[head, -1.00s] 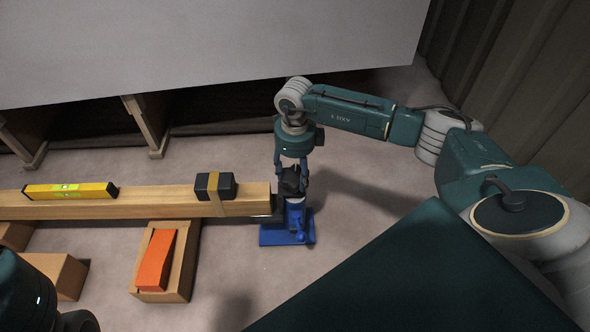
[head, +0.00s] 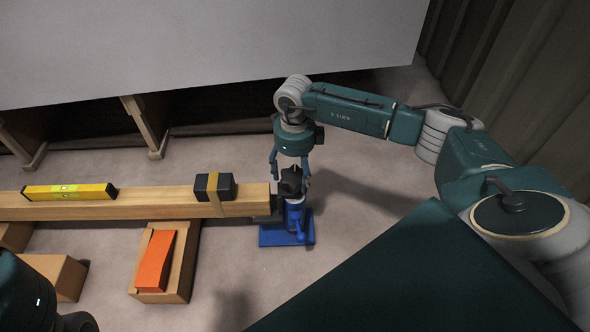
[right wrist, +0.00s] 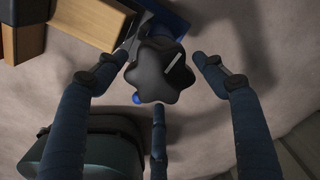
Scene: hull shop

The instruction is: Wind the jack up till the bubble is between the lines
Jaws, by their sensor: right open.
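The blue jack (head: 288,236) stands on the floor under the beam's right end. Its black star-shaped knob (head: 291,181) is on top; in the right wrist view the knob (right wrist: 160,72) carries a pale line. My right gripper (head: 290,180) points down with its fingers spread around the knob, open and apart from it. The timber beam (head: 140,202) carries a yellow spirit level (head: 90,191) with a yellow-green vial (head: 66,188); the bubble is too small to read. Part of my left arm shows at the lower left, but its gripper's fingers cannot be made out.
A dark block (head: 222,186) is strapped on the beam near the jack. A large pale panel (head: 200,50) stands behind. Floor right of the jack is clear.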

